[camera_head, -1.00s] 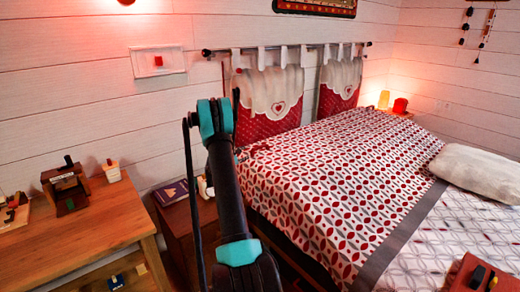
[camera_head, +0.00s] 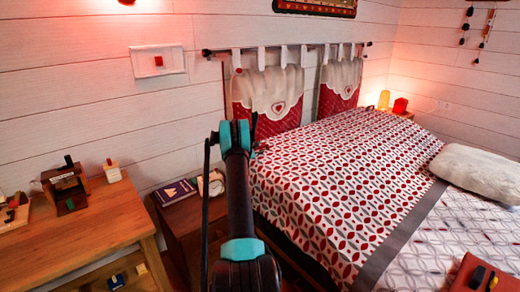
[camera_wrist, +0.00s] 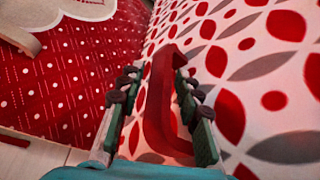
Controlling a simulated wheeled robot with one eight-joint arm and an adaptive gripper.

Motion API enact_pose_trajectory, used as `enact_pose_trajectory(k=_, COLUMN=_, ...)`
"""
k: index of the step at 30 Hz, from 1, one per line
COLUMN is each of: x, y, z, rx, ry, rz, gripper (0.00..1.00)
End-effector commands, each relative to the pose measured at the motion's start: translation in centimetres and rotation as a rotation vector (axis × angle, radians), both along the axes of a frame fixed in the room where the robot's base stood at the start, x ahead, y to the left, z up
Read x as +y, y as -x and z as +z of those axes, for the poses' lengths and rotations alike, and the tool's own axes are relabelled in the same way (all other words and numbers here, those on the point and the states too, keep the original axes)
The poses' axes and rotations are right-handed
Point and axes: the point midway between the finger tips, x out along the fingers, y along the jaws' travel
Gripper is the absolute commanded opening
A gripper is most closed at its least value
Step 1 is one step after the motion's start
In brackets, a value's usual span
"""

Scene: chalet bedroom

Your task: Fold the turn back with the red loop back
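The turn back (camera_head: 340,165) is a white cover with red and grey leaf shapes and a grey border, lying flat over the far part of the bed. The red loop (camera_wrist: 160,110) stands on the patterned cloth in the wrist view, near the side by the headboard cushions. My gripper (camera_wrist: 156,78) is open around the red loop, one finger on each side. A gap shows between the loop and the left finger; the right finger is very close to it, and I cannot tell if they touch. In the head view my arm largely hides the gripper.
Red and white headboard cushions (camera_head: 277,95) hang from a rail close to the gripper. A white pillow (camera_head: 478,172) lies on the bed at right. A nightstand (camera_head: 185,218) with a book and a wooden desk (camera_head: 85,235) stand at left.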

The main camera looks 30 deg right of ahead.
Motion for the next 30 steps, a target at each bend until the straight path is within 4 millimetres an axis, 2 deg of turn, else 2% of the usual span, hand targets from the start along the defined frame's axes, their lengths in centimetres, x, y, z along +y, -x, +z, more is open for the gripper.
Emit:
enact_pose_trajectory(k=9, x=-0.24, y=-0.13, z=-0.05, rx=0.000, ry=0.000, rz=0.000, gripper=0.34)
enact_pose_trajectory(k=18, x=-0.21, y=-0.12, z=-0.06, rx=0.000, ry=0.000, rz=0.000, gripper=0.00)
enact_pose_trajectory(k=30, x=-0.19, y=-0.09, z=0.01, rx=-0.002, ry=-0.001, rz=0.000, gripper=0.00)
